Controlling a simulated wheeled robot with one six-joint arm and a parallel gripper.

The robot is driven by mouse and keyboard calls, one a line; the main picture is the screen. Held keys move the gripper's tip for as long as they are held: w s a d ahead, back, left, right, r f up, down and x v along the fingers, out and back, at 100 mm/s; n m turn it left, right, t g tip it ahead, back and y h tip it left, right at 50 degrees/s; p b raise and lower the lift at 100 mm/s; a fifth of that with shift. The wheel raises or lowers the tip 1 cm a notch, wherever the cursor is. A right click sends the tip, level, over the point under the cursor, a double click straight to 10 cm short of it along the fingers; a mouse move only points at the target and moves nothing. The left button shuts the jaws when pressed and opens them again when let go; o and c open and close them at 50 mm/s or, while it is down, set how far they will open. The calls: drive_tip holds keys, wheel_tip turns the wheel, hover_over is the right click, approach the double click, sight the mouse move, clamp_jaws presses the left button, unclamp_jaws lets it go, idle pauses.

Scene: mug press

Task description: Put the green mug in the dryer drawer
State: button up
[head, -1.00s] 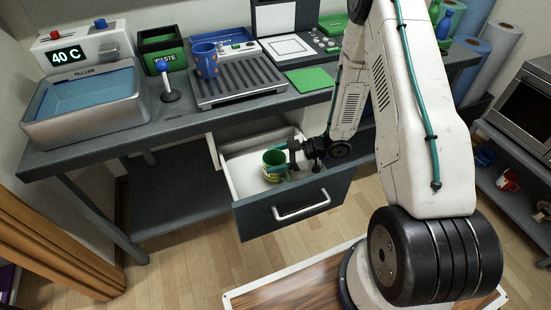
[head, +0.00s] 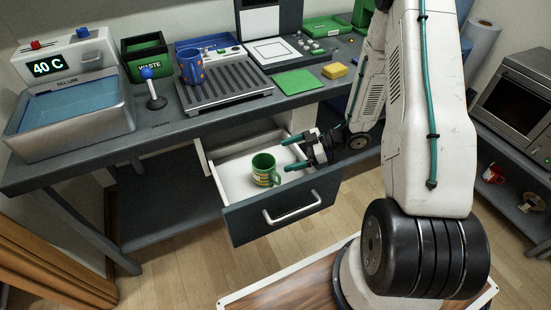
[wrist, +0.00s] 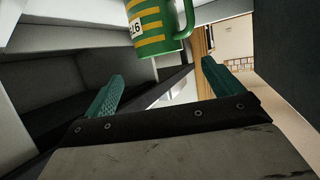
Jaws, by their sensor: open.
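The green mug (head: 263,170) with yellow stripes stands upright inside the open dryer drawer (head: 236,184), which has a white interior and a grey front with a silver handle. My gripper (head: 291,154) is open and empty, just right of the mug and apart from it, over the right side of the drawer. In the wrist view the green mug (wrist: 157,25) shows at the top, beyond my two teal fingertips (wrist: 162,78). Its handle points right there, and its upper part is cut off by the frame.
On the bench above stand a water basin (head: 70,120), a waste bin (head: 146,58), a blue mug (head: 191,67) on a drip tray (head: 225,92), a green mat (head: 297,82) and a yellow sponge (head: 335,70). A microwave (head: 512,105) stands at right. Floor before the drawer is clear.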

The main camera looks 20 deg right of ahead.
drive_tip(key=shift+v, duration=1.35)
